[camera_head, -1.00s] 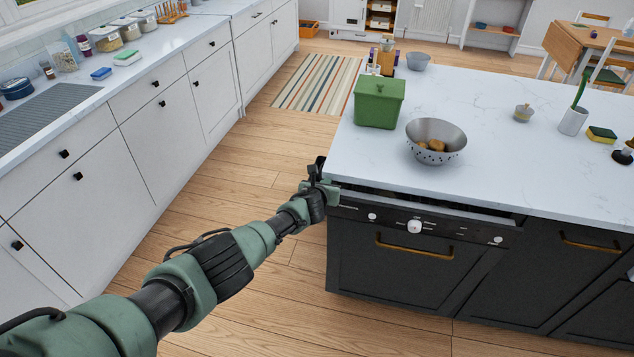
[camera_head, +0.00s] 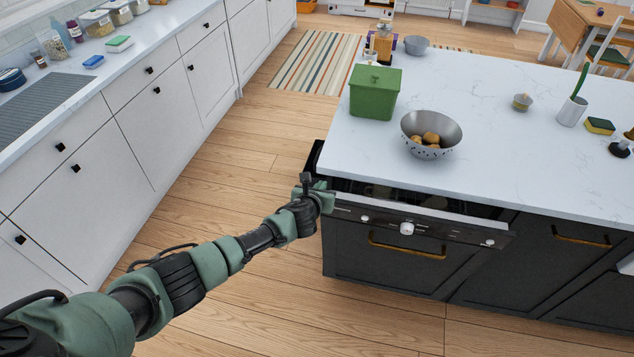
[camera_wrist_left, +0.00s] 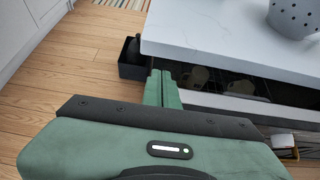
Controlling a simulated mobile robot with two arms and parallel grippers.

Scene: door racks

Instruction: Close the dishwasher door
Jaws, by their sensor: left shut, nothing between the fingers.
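The dishwasher door (camera_head: 400,262) is the black front panel with a brass handle and a control strip, at the left end of the island. It leans slightly out at the top. A dark gap below the countertop shows part of the inside; in the left wrist view a rack with dishes (camera_wrist_left: 225,82) shows there. My left gripper (camera_head: 326,192) is at the left end of the door's top edge. Its green fingers (camera_wrist_left: 162,86) are together and empty beside the gap; I cannot tell whether they touch the door. My right gripper is out of view.
The white island top (camera_head: 500,120) overhangs the door. It holds a green bin (camera_head: 375,95) and a steel colander (camera_head: 431,133). A black box-like thing (camera_wrist_left: 131,62) sits by the counter corner. Wood floor (camera_head: 235,180) is clear between the island and left cabinets (camera_head: 150,100).

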